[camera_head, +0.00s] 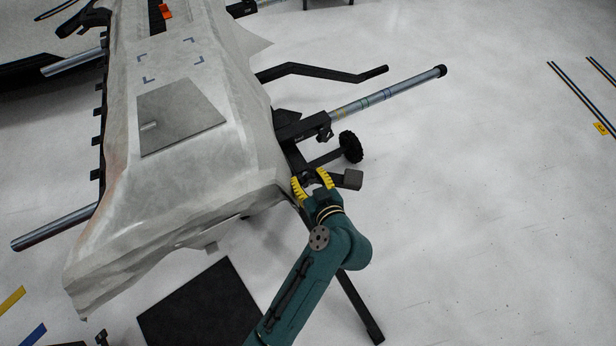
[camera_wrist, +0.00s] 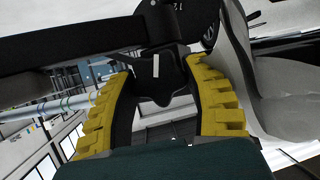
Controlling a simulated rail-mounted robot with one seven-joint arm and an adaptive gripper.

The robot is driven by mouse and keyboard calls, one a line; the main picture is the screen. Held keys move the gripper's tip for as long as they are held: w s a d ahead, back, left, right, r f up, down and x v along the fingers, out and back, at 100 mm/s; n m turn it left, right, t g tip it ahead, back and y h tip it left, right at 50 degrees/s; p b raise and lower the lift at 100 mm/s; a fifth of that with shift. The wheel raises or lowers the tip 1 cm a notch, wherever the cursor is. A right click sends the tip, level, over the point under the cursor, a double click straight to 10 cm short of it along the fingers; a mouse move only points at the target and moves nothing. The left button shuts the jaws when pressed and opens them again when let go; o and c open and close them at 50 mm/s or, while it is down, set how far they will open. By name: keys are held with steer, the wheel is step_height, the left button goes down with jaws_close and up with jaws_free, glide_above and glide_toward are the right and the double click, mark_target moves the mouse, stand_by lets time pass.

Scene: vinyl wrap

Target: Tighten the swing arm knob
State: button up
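The swing arm knob (camera_wrist: 165,82) is black and lobed and shows in the wrist view under a dark bar. My gripper (camera_head: 309,178), with yellow ribbed fingers, is at the frame's lower end in the head view. In the wrist view the fingers of my gripper (camera_wrist: 160,72) are spread, one on each side of the knob. The knob sits between the fingertips; whether either finger touches it is not clear. In the head view the fingers mostly hide the knob.
A large pale covered panel (camera_head: 205,60) fills the left. A metal tube (camera_head: 390,95), a black wheel-like knob (camera_head: 351,146) and a grey block (camera_head: 352,179) lie close to my gripper. A dark mat (camera_head: 200,310) is on the floor. The floor at right is mostly clear.

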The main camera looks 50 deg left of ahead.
steer(key=c, duration=0.3)
steer(key=shift+w+r+m+g+p, duration=0.1)
steer(key=shift+r+m+g+p, duration=0.35)
steer(key=shift+p, duration=0.7)
steer(key=shift+c, duration=0.3)
steer(key=shift+f+m+g+p, duration=0.1)
steer(key=shift+m+g+p, duration=0.15)
steer(key=shift+m+p, duration=0.25)
steer(key=shift+f+m+g+y+p, duration=0.3)
steer(key=shift+m+g+p, duration=0.2)
steer(key=shift+m, duration=0.15)
steer(key=o, duration=1.2)
steer(key=v, duration=1.2)
steer(key=shift+d, duration=0.1)
